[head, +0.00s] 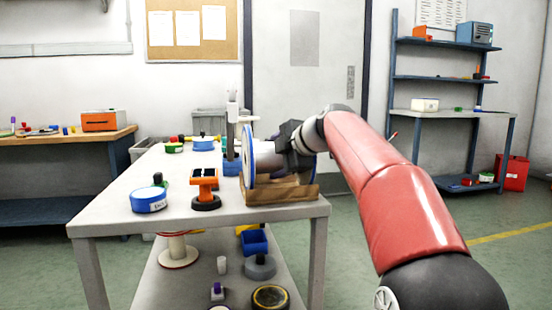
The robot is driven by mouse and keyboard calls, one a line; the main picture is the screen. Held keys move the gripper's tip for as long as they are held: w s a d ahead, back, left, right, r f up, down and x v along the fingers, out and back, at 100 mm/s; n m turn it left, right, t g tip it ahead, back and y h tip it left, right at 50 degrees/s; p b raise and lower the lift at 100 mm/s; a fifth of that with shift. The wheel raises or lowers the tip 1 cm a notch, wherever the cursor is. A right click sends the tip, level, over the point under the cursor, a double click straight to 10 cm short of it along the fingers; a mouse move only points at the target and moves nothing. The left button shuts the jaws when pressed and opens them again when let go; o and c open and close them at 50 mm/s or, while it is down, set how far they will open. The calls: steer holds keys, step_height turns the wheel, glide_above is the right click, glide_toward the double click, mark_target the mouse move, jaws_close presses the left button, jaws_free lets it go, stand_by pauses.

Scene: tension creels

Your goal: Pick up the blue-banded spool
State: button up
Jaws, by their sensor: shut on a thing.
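The blue-banded spool (249,158) is on the right part of the grey table (110,212), its pale flange with a blue rim seen almost edge-on. It is upright on its rim, with its axle lying sideways, at a brown wooden cradle (285,192). I cannot tell whether it touches the cradle. My gripper (283,148) reaches in from the right and is shut on the spool. The fingertips are partly hidden by the spool and the gripper's own body.
An orange-and-black stand (205,186) and a blue-and-white roll (149,199) are left of the cradle. A grey post (232,125) rises behind the spool. Blue bins and several small rolls are farther back. A lower shelf holds more spools. Floor right of the table is clear.

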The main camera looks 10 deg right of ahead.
steer(key=shift+c, duration=0.7)
steer(key=shift+r, duration=0.15)
